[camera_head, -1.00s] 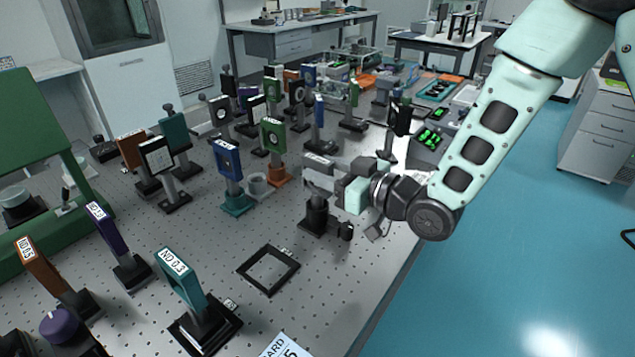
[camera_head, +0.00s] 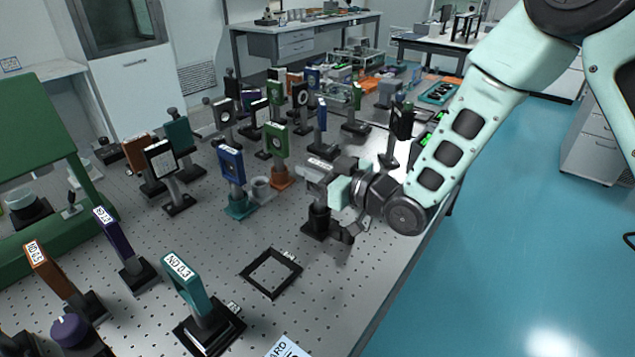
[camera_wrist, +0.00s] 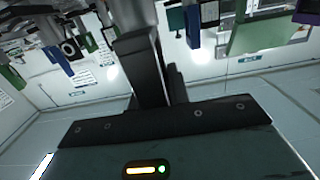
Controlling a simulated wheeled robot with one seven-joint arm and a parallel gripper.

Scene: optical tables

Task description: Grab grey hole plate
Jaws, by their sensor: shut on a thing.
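The grey hole plate (camera_head: 318,163) appears as a small grey head with a white label, on a black post and base (camera_head: 318,220) near the right edge of the perforated table in the head view. My gripper (camera_head: 315,177) reaches in from the right, level with this head, and is shut on it. The fingers cover much of the plate, so its hole is hidden. The black base appears to stand on the table. In the wrist view a dark upright bar (camera_wrist: 147,68) fills the middle, and I cannot tell the plate apart there.
A blue mount (camera_head: 231,165) and a green mount (camera_head: 275,140) stand to the left. A flat black square frame (camera_head: 256,286) lies in front, beside a teal mount (camera_head: 188,283). A black mount (camera_head: 402,121) stands behind my gripper. Table surface between them is clear.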

